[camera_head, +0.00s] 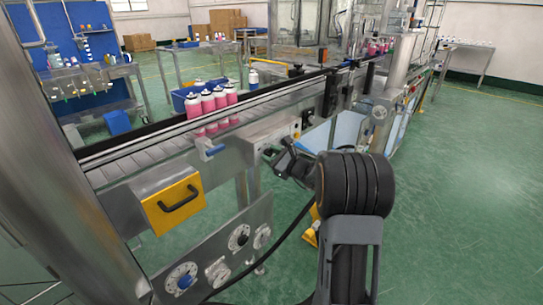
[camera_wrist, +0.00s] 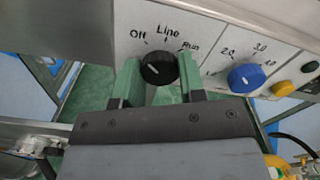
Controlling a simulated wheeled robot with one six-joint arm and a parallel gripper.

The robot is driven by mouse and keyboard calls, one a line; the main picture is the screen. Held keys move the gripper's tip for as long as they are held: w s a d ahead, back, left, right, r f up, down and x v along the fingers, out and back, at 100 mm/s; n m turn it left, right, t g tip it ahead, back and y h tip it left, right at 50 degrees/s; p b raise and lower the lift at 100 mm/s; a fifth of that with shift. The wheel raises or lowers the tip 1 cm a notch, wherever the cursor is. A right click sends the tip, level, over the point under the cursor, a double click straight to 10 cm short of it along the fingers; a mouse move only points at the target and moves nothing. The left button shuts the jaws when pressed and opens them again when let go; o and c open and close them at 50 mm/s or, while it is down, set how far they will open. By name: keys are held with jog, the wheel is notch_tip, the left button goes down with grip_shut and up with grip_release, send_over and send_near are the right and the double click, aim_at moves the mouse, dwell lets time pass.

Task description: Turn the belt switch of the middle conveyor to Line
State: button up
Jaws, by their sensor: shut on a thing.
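The belt switch is a round black knob (camera_wrist: 159,67) on a white panel (camera_wrist: 210,25) in the wrist view. The labels Off, Line and Run run from left to right above it. A short white mark on the knob appears to point up and left, toward the Off side. My gripper (camera_wrist: 158,83) has its two green fingers on either side of the knob, shut on it. In the head view my gripper (camera_head: 272,157) reaches the side of the conveyor (camera_head: 115,168); the knob itself is hidden there.
Pink cans (camera_head: 212,108) stand on the conveyor. A yellow box with a handle (camera_head: 172,203) juts out at left. Green floor at right is free.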

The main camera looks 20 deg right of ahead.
jog(key=shift+r+m, duration=0.1)
jog(key=shift+m, duration=0.2)
jog(key=shift+c, duration=0.2)
jog(key=m+p, duration=0.3)
jog(key=shift+r+m, duration=0.1)
jog(key=shift+m, duration=0.3)
jog(key=m+p, duration=0.3)
jog(key=shift+m, duration=0.4)
jog(key=shift+m+p, duration=0.55)
jog(key=shift+m, duration=0.15)
jog(key=shift+f, duration=0.2)
jog(key=o, duration=0.9)
jog(key=shift+s+d, duration=0.1)
